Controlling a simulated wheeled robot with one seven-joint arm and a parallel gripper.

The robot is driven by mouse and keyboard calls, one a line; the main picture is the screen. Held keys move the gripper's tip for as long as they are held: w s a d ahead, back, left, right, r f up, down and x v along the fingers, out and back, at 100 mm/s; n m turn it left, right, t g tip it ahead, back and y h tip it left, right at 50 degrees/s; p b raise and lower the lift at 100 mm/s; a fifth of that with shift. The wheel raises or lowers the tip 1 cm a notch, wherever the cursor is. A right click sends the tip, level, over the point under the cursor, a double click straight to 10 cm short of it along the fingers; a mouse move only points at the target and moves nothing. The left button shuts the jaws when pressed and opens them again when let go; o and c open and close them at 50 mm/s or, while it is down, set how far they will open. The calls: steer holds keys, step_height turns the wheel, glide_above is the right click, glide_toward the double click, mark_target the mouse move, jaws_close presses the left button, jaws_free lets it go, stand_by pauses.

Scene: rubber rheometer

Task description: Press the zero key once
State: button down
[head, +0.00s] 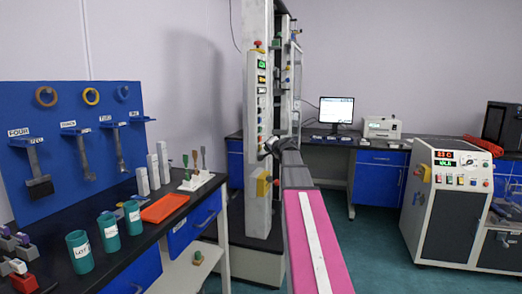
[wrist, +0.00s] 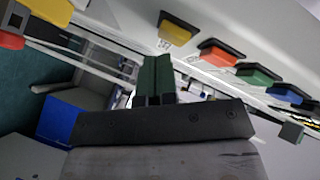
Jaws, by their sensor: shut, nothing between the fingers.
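The tall testing machine's white front panel (head: 257,100) stands in the middle of the head view, with small lit displays and a column of small keys. In the wrist view a row of coloured keys runs along the panel: yellow (wrist: 177,32), orange-red (wrist: 219,52), green (wrist: 256,75) and blue (wrist: 287,93). Their labels are too small to read, so I cannot tell which is the zero key. My gripper (wrist: 156,75) is shut and empty, its dark green fingers together beside the panel, with no visible contact with a key. In the head view it is hardly distinguishable near the panel.
A yellow box with a red button (head: 264,185) sits low on the panel. A bench with a blue tool board (head: 70,140), green cups (head: 108,223) and an orange tray (head: 165,208) stands left. A white control cabinet (head: 440,200) stands right. Floor between is clear.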

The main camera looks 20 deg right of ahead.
steer(key=shift+s+d, duration=0.15)
steer(key=shift+d, duration=0.05)
steer(key=shift+d, duration=0.1)
steer(key=shift+s+d, duration=0.7)
steer(key=shift+d, duration=0.3)
steer(key=shift+s+d, duration=0.7)
steer(key=shift+d, duration=0.3)
steer(key=s+a+f+n+g, duration=0.2)
steer(key=s+a+f+g, duration=0.15)
steer(key=a+f, duration=0.4)
steer(key=s+a+f+n+g, duration=0.2)
steer(key=s+a+f, duration=0.3)
steer(key=f, duration=0.6)
steer(key=s+a+f+n+g, duration=0.1)
steer(key=s+a+f+g, duration=0.25)
steer(key=a+f, duration=0.45)
steer(key=s+a+f+n+g+h, duration=0.1)
steer(key=s+a+f+n+g, duration=0.1)
steer(key=s+f, duration=0.6)
steer(key=s+a+f+n+g+h, duration=0.2)
steer(key=s+f+g, duration=0.2)
steer(key=s+f, duration=0.5)
steer(key=s, duration=0.3)
steer(key=shift+s+a+f, duration=0.15)
steer(key=shift+s+a, duration=0.2)
steer(key=shift+a, duration=0.05)
